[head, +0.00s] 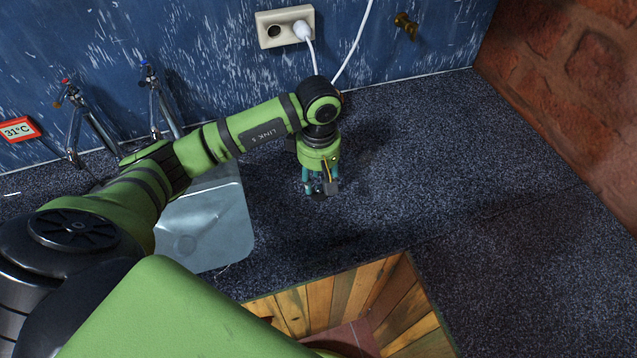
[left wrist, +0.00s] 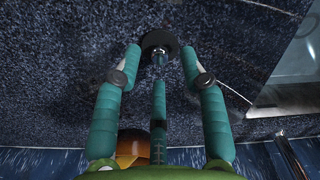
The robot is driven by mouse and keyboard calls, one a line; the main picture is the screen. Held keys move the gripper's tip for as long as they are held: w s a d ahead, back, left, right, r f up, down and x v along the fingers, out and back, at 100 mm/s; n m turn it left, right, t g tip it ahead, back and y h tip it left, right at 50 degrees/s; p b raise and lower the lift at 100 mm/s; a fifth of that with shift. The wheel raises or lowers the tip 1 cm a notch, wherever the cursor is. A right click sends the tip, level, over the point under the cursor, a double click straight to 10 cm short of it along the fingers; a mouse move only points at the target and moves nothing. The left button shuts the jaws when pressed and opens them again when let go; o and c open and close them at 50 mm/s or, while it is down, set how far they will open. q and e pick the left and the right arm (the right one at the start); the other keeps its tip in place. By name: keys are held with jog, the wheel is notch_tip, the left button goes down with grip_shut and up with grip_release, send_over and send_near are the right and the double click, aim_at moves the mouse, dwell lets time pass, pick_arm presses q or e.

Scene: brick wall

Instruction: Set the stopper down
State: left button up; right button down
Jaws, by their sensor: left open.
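The stopper (left wrist: 158,41) is a dark round disc with a small metallic knob, in the left wrist view. It appears to lie on the speckled dark countertop (head: 440,180). My left gripper (left wrist: 160,60) is open, its teal fingers spread around the knob side, with visible gaps at both sides. I cannot tell whether the middle finger touches the knob. In the head view my left gripper (head: 320,188) points down over the counter, right of the sink, and the stopper cannot be made out there. My right gripper is not in view.
The metal sink (head: 225,215) lies left of the gripper, with two taps behind it. A wood-lined opening (head: 335,300) is in front. A socket with a white plug (head: 302,30) is on the blue wall. An orange-and-black object (left wrist: 130,148) is partly hidden. The counter at right is clear.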

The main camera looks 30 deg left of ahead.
aim_at(319, 187)
pick_arm(q)
notch_tip(319, 187, up, 10)
jog(key=b, duration=0.2)
